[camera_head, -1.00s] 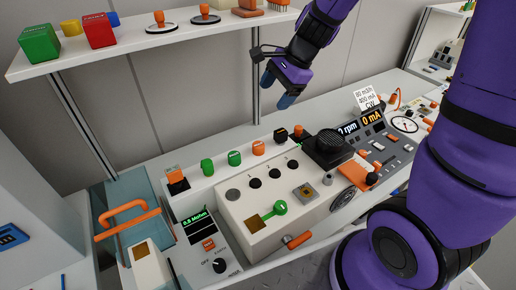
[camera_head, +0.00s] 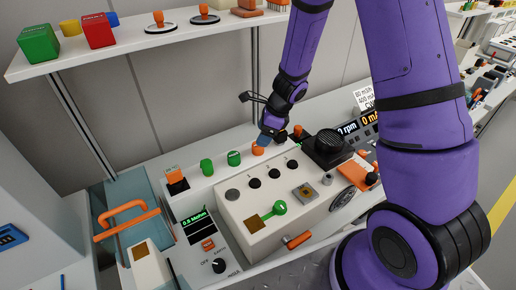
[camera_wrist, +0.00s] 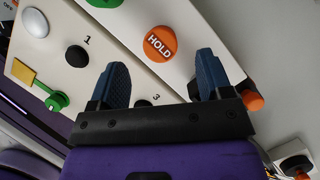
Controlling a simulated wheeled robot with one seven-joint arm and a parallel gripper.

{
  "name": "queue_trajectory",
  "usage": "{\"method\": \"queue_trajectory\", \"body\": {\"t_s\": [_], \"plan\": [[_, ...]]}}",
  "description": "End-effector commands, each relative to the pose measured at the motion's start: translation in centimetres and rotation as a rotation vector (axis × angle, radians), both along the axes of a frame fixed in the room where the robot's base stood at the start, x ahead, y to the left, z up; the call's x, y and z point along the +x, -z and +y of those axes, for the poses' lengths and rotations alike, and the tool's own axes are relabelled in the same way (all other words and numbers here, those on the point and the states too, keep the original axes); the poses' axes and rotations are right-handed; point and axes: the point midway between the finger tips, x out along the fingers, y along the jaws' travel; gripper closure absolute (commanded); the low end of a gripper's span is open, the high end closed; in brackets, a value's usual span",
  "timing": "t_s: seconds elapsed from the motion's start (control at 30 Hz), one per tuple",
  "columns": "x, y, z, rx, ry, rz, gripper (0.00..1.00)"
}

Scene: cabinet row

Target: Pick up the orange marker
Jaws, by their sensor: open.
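I cannot make out a clear orange marker pen. A round orange button (camera_head: 258,149) stands on the pale strip behind the control box; in the wrist view an orange button reads HOLD (camera_wrist: 160,42). My gripper (camera_head: 268,140) hangs just above and behind the orange button. In the wrist view my gripper (camera_wrist: 162,62) has its two blue fingers wide apart with nothing held, and the HOLD button shows between and beyond the fingertips. A small orange piece (camera_wrist: 252,102) lies right of the right finger; I cannot tell its full shape.
Green buttons (camera_head: 234,158) stand left of the orange one. The control box (camera_head: 250,205) with black knobs is in front, and a black round device (camera_head: 328,146) is to the right. A shelf (camera_head: 140,45) with coloured blocks is above left.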

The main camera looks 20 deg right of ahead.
Motion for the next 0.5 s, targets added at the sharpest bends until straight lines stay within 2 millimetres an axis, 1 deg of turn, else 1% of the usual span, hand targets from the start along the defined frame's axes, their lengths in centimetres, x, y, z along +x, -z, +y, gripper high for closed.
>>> {"method": "queue_trajectory", "body": {"t_s": [0.27, 0.5], "plan": [[0.2, 1.6, 0.5, -0.001, 0.000, 0.001, 0.28], [0.6, 4.6, 1.3, 0.000, 0.000, 0.001, 0.28]]}}
